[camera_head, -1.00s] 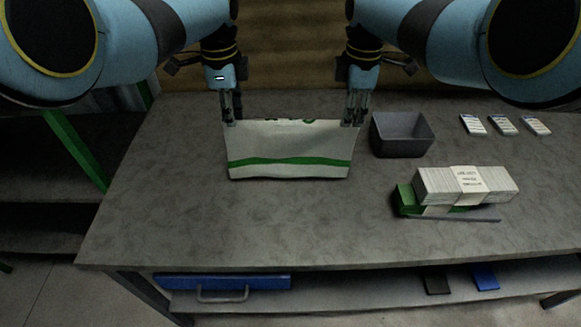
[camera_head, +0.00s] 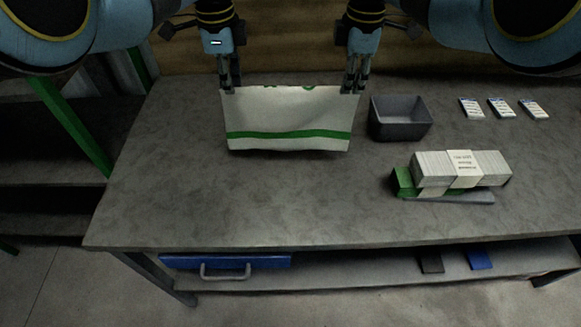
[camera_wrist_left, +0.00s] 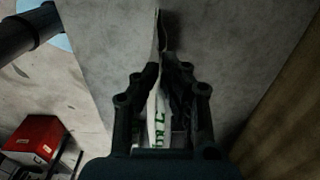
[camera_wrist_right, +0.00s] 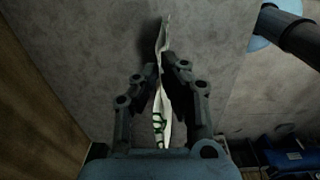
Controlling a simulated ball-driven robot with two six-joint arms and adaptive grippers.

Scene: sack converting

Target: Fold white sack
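The white sack (camera_head: 288,116) has a green stripe near its lower edge and green print at its top edge. It spans between my grippers over the back middle of the table (camera_head: 250,200). My left gripper (camera_head: 231,88) is shut on its upper left corner, and my right gripper (camera_head: 353,88) on its upper right corner. In the left wrist view the sack (camera_wrist_left: 157,110) stands edge-on between the fingers. The right wrist view shows it (camera_wrist_right: 160,100) likewise. I cannot tell whether its lower edge touches the table.
A dark grey bin (camera_head: 400,132) stands close to the right of the sack. A banded white stack (camera_head: 462,168) lies on a green item (camera_head: 404,180) at the front right. Several small packs (camera_head: 501,107) lie at the back right. The front left table is clear.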

